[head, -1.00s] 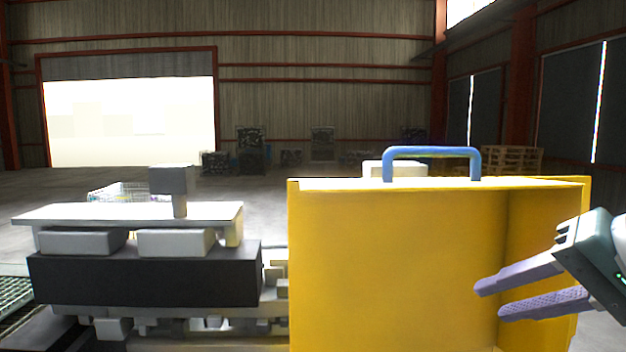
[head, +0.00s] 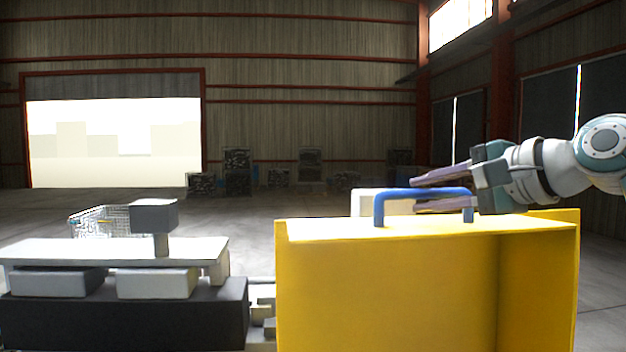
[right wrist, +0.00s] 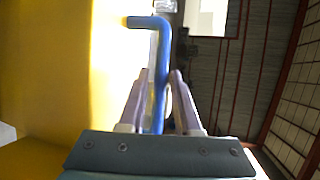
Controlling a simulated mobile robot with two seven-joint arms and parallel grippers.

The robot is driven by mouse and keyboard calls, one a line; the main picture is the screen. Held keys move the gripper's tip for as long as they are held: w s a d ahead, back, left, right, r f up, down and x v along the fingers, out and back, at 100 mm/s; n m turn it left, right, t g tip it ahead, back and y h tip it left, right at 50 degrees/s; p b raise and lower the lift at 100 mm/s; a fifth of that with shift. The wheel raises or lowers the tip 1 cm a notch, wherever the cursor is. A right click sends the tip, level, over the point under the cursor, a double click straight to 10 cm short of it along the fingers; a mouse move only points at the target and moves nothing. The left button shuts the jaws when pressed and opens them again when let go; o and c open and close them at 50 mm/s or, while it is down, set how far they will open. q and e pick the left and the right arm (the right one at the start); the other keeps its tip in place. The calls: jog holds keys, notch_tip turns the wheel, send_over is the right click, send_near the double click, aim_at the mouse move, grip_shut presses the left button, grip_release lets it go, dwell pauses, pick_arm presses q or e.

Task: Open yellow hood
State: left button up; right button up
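The yellow hood (head: 390,290) stands at the right in the head view, with its front face towards me. A blue bar handle (head: 425,191) rises from its top edge. My right gripper (head: 413,195) is at the handle, with one finger above the bar and one below it. In the right wrist view, the blue handle (right wrist: 162,60) runs between the two spread fingers of my right gripper (right wrist: 160,76). Small gaps seem to show beside the bar, so the gripper looks open around it. My left gripper is not in view.
A machine part with a pale plate (head: 110,252) and a dark block (head: 130,315) stands left of the hood. A wire basket (head: 105,221) is behind it. A white box (head: 365,202) shows behind the handle. Open floor lies beyond.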

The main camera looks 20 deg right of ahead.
aim_at(406, 222)
jog(key=p+x, duration=0.1)
jog(key=x, duration=0.2)
jog(key=shift+w, duration=0.15)
jog(key=shift+w+a+f, duration=0.15)
jog(key=shift+w+f, duration=0.05)
jog(key=shift+w, duration=0.25)
jog(key=shift+c, duration=0.3)
jog(key=c, duration=0.4)
grip_shut()
dwell(0.3)
